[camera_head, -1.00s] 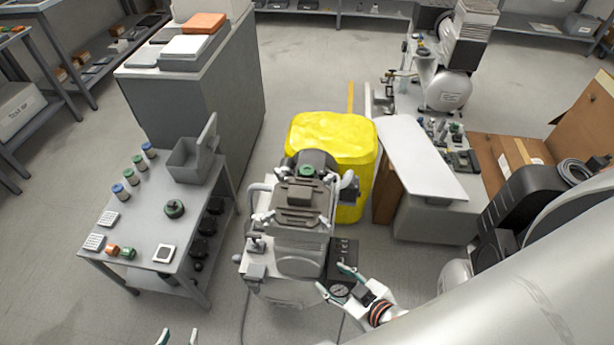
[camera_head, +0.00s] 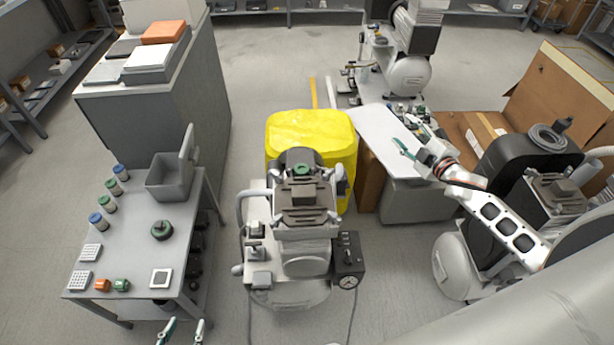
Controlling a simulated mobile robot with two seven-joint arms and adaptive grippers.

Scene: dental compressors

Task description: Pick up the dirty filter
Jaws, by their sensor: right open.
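No item is plainly marked as the dirty filter, and I cannot tell which one it is. The compressor (camera_head: 305,237) stands in the middle, with a dark round part with a green centre (camera_head: 302,169) at its top. A round dark-green part (camera_head: 162,230) lies on the grey side table (camera_head: 133,250) at left. My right gripper (camera_head: 412,140) is open and empty, over or near the white board (camera_head: 372,128), away from the compressor. My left gripper (camera_head: 184,329) shows only its fingertips at the bottom edge, apart and empty, in front of the side table.
A grey open box (camera_head: 170,178) and several small canisters (camera_head: 109,204) are on the side table. Another compressor (camera_head: 410,75) stands at the back. A cardboard box (camera_head: 560,90) is at right. Floor left of the compressor is clear.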

